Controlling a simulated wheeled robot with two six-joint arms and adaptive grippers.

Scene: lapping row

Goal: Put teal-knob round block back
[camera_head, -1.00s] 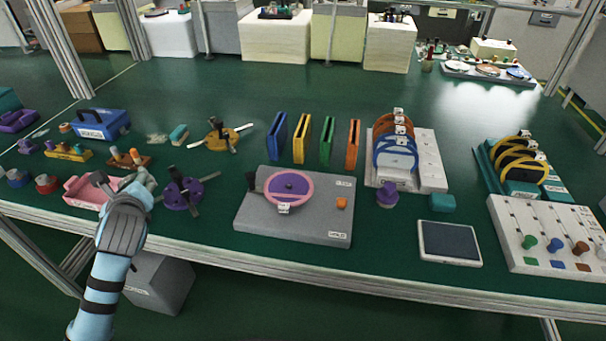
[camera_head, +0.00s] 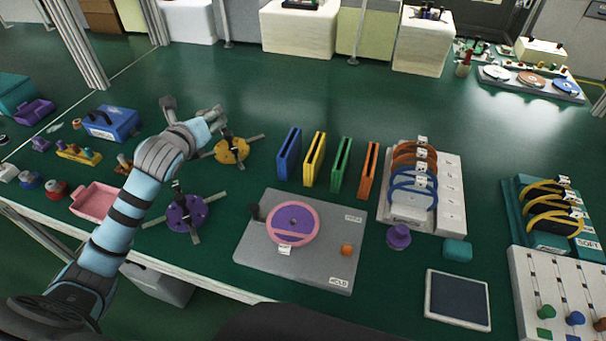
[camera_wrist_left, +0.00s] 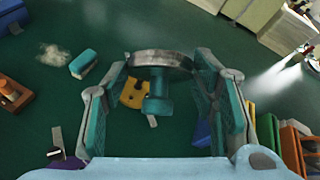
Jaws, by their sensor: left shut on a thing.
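My left gripper (camera_head: 194,113) is shut on a round block. In the left wrist view the block is a grey metal disc (camera_wrist_left: 145,57) between the fingers, with a teal knob (camera_wrist_left: 158,105) pointing toward the camera. In the head view the hand largely hides the block. The gripper is raised over the table, just left of and beyond a yellow round fixture (camera_head: 232,151). That fixture also shows below the block in the left wrist view (camera_wrist_left: 133,94). A purple round fixture (camera_head: 186,214) stands nearer the front. My right gripper is not in view.
Blue (camera_head: 289,153), yellow, green and orange upright plates stand right of the yellow fixture. A grey lapping plate base (camera_head: 330,262) carries a pink-rimmed wheel. A pink tray (camera_head: 93,200) and a blue box (camera_head: 113,121) lie left. The green table beyond the plates is clear.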

